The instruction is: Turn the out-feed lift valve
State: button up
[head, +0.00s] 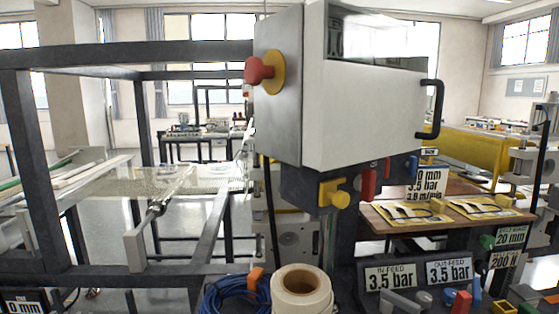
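A dark panel carries two white labels, an IN-FEED label reading 3.5 bar (390,277) and an OUT-FEED label reading 3.5 bar (449,270). Below the OUT-FEED label are a red handle-like part (461,301) and a blue one (476,289), partly cut off by the lower edge. My gripper is not in view.
The grey machine box (360,120) fills the upper middle, with a red emergency button (262,70) and a black handle (436,110). A dark frame (40,170) stands left. A white roll (301,290) and blue cable (237,296) lie in front. A wooden table (390,222) stands right.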

aim_at(474, 289)
jog(key=z, duration=0.25)
jog(key=k, duration=1.1)
jog(key=u, duration=0.3)
jog(key=i, duration=1.5)
